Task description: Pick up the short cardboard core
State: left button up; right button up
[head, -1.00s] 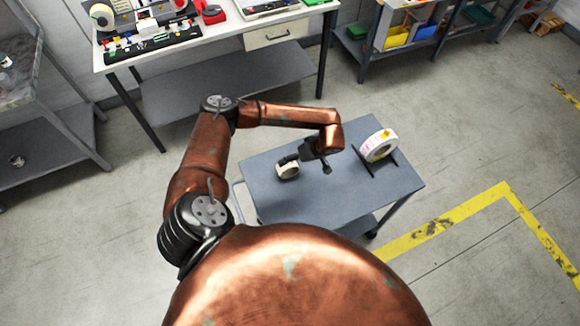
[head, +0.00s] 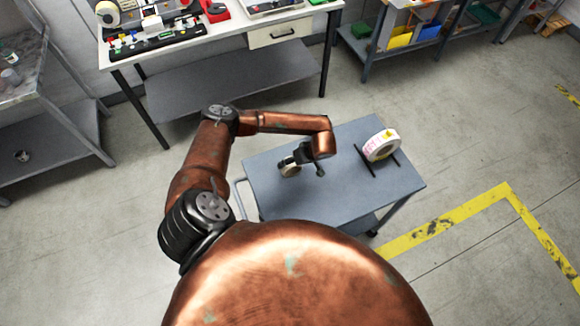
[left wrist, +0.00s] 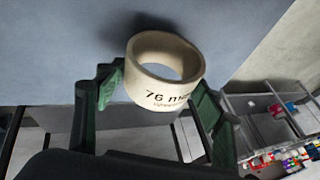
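The short cardboard core (head: 290,170) is a pale cream ring on the grey cart, partly covered by my left gripper (head: 303,166) in the head view. In the left wrist view the core (left wrist: 164,92) shows its open end and printing that starts "76 m". My left gripper's green-padded fingers are spread, one on each side of the core. The fingertips are close to its wall; I cannot tell whether they touch it. My right gripper is not in view.
A white label roll (head: 381,145) stands on dark rails at the right of the cart top (head: 355,190). A workbench (head: 220,37) with equipment stands behind. The front right of the cart top is clear.

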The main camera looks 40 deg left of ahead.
pick_arm(q)
jog(key=c, duration=0.6)
jog(key=shift+c, duration=0.2)
